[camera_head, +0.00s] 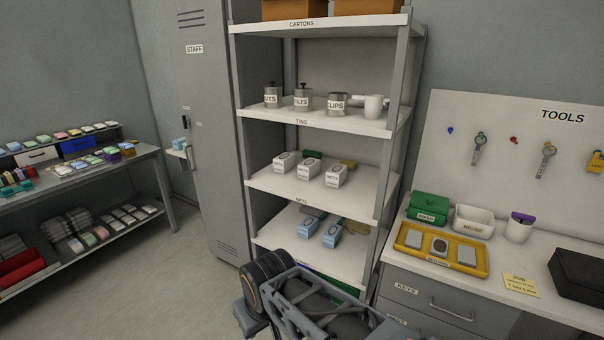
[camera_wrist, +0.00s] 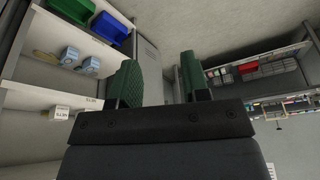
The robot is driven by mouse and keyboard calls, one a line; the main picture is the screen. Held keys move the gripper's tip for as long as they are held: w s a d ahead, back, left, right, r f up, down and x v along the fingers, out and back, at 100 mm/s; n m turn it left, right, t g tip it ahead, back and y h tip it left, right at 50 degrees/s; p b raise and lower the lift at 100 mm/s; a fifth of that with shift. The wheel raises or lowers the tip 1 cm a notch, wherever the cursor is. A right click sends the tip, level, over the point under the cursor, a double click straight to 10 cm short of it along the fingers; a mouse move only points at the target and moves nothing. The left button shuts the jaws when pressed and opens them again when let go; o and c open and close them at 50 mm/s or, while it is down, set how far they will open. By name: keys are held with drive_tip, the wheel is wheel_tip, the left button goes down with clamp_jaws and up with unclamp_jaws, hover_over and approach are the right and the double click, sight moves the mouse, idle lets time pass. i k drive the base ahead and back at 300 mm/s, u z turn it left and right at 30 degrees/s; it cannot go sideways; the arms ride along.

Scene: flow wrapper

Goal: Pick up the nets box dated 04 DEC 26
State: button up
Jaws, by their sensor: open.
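Three white nets boxes stand in a row on the third shelf of the rack in the head view: a left box (camera_head: 285,162), a middle box (camera_head: 308,168) and a right box (camera_head: 336,176). The shelf edge below them reads NETS. Their dates are too small to read, so I cannot tell which is 04 DEC 26. My gripper (camera_wrist: 160,84) is open and empty in the wrist view, its two green fingers apart. It is away from these boxes, and its fingertips cannot be made out in the head view.
Two blue boxes (camera_head: 323,229) stand on the shelf below; the wrist view also shows blue boxes (camera_wrist: 70,56). Rack posts (camera_head: 387,140) bound the shelves. A workbench (camera_head: 410,272) stands right, a locker (camera_head: 205,130) left. Floor (camera_head: 170,285) at left is clear.

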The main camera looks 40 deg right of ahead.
sight(307, 169)
drive_tip(key=z, duration=0.5)
drive_tip(key=i, duration=0.95)
drive_tip(key=z, duration=0.7)
